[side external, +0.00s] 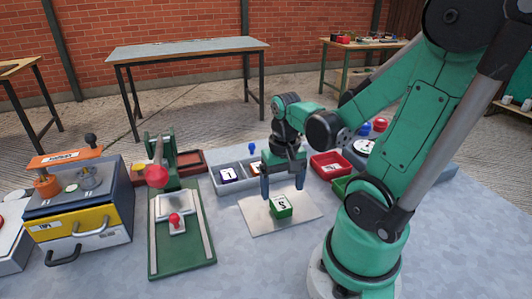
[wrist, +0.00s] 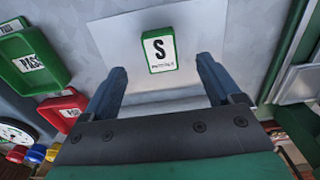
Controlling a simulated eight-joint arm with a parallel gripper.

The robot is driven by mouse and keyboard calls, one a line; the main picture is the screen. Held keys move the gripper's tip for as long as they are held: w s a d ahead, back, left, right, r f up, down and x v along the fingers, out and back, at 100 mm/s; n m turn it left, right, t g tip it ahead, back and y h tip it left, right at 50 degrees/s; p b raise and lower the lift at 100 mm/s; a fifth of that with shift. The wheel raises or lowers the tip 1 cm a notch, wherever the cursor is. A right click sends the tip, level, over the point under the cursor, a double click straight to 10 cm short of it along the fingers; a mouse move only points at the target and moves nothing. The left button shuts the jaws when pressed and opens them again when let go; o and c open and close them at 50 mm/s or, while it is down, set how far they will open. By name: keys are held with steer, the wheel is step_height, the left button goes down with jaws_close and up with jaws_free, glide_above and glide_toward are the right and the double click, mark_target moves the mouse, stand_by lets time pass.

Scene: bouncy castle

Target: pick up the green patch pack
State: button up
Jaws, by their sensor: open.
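My gripper (side external: 284,190) is open and empty, pointing down above the plate, just behind and beside the pack in the side view. In the wrist view my gripper (wrist: 164,75) has its two blue-grey fingers wide apart, with no contact with the pack visible.
A grey tray (side external: 229,187) with a purple-sided labelled block stands behind the plate. A red bin (side external: 330,164) and a green bin (wrist: 30,62) are near it. A green press-like fixture (side external: 180,225) and a drawer unit (side external: 80,210) stand left. The plate around the pack is clear.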

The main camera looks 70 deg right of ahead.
mark_target(282, 204)
steer(key=shift+f, duration=2.1)
jaws_close()
